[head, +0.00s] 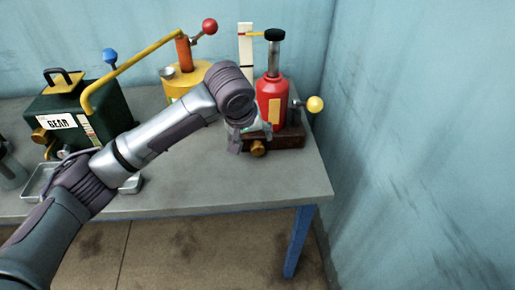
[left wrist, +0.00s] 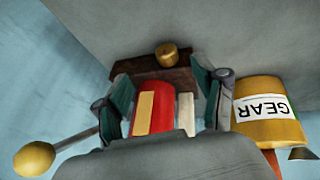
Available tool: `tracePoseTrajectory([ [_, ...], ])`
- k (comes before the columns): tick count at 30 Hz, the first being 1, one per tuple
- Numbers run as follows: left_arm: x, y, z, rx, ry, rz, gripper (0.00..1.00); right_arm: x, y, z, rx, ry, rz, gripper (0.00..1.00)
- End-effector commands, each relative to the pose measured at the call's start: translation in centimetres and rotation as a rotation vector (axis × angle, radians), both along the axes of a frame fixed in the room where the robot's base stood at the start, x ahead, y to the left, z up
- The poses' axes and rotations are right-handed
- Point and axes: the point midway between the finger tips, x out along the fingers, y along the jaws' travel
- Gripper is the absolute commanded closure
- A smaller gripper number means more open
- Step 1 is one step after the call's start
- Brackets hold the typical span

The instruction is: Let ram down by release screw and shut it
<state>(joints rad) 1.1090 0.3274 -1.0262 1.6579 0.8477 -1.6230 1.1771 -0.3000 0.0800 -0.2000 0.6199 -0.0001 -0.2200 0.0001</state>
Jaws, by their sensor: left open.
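The red jack (head: 271,101) stands upright on a dark brown base (head: 289,138) at the table's right end. Its grey ram (head: 274,55) stands raised from the body, under a black top (head: 274,34). The brass release screw (head: 258,148) is a round knob low on the base's front; it also shows in the left wrist view (left wrist: 167,53). My left gripper (head: 250,136) is open at the jack's front, just above the screw. In the left wrist view its two fingers (left wrist: 162,84) are spread, with the red body seen between them and the screw beyond their tips. My right gripper is not in view.
A yellow-ball lever (head: 315,104) sticks out right of the jack. A white post (head: 245,50) with a pointer stands behind. A yellow can (head: 186,81), labelled GEAR in the wrist view, and a green GEAR box (head: 75,112) stand left. The table's front right (head: 290,185) is clear.

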Motion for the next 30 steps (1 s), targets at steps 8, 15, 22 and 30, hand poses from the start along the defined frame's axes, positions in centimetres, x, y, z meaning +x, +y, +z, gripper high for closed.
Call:
tracePoseTrajectory([
  [8,1.5,0.6,0.3,0.012,0.0,0.052,0.3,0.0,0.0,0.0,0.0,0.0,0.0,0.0],
  [15,3.3,0.0,-3.9,0.013,0.0,0.052,0.3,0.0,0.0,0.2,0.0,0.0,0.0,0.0],
  [22,5.2,-0.7,-8.2,0.012,-0.002,0.051,0.3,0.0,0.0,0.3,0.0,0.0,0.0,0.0],
  [30,6.4,-1.1,-10.8,0.011,-0.003,0.048,0.3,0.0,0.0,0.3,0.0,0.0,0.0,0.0],
])
